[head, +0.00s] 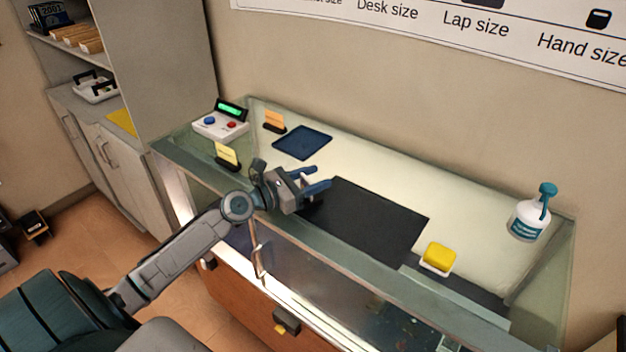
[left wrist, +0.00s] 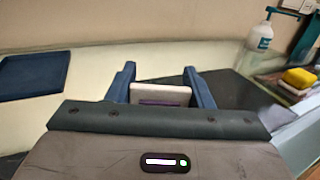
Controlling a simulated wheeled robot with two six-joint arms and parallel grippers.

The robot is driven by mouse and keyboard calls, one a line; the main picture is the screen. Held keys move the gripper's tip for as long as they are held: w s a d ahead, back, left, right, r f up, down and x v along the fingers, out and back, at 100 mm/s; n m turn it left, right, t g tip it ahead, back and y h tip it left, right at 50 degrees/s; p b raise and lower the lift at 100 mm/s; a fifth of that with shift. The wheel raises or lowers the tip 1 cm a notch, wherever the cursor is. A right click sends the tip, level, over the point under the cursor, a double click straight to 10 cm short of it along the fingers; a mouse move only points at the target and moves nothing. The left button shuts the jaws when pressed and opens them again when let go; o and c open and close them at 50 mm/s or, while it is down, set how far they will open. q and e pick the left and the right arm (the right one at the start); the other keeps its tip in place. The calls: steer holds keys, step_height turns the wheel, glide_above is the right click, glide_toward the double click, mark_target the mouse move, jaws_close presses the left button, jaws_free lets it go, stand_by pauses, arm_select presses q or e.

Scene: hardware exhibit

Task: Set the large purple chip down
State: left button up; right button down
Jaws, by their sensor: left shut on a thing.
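My left gripper (head: 322,179) is over the left end of the black mat (head: 375,222) on the glass-sided counter. In the left wrist view its two blue fingers are shut on the purple chip (left wrist: 160,96), which shows a pale upper edge and a purple face. The chip's lower part is hidden behind the gripper body. I cannot make the chip out in the head view, and I cannot tell whether it touches the mat. My right gripper is not in view.
A dark blue tray (head: 302,142) lies behind and left of the gripper. A button box (head: 221,122) and two small card holders stand at the left end. A yellow sponge (head: 438,257) and a pump bottle (head: 529,218) are at the right. The mat's middle is clear.

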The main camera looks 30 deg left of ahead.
arm_select(q)
steer(key=shift+f, duration=0.2)
steer(key=o, duration=0.8)
steer(key=shift+r, duration=0.1)
steer(key=shift+o, duration=1.1)
steer(key=shift+r, duration=0.15)
